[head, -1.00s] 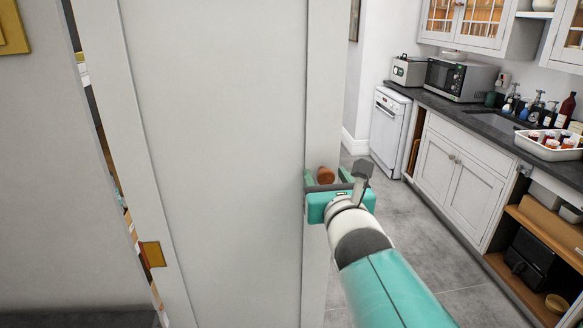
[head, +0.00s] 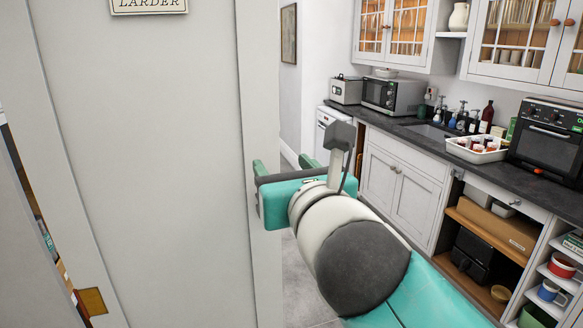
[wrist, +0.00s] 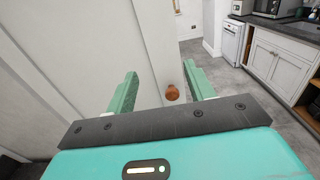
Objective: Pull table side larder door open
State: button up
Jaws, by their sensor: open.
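The larder door (head: 150,150) is a pale grey-white panel filling the left of the head view, with a "LARDER" sign (head: 148,4) at its top. It stands ajar, with a narrow gap along its left side showing stored goods. A brass hinge (head: 93,301) shows low on that side. My gripper (head: 283,165) is at the door's right edge. In the wrist view, my gripper (wrist: 161,88) is open, with the round brown knob (wrist: 172,92) between its fingers, nearer the right one. I cannot tell whether they touch. The knob is hidden in the head view.
A dark counter (head: 400,128) with white cupboards runs along the right, holding a microwave (head: 392,95), a white tray (head: 476,150) and a black oven (head: 547,140). Open shelves (head: 490,228) sit below it. Grey floor (wrist: 212,75) lies clear between the door and the cupboards.

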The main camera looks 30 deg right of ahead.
jog(key=s, duration=0.1)
jog(key=s+r, duration=0.1)
jog(key=s, duration=0.1)
jog(key=shift+s+a+r, duration=0.1)
jog(key=shift+a+r, duration=0.15)
jog(key=shift+a, duration=0.15)
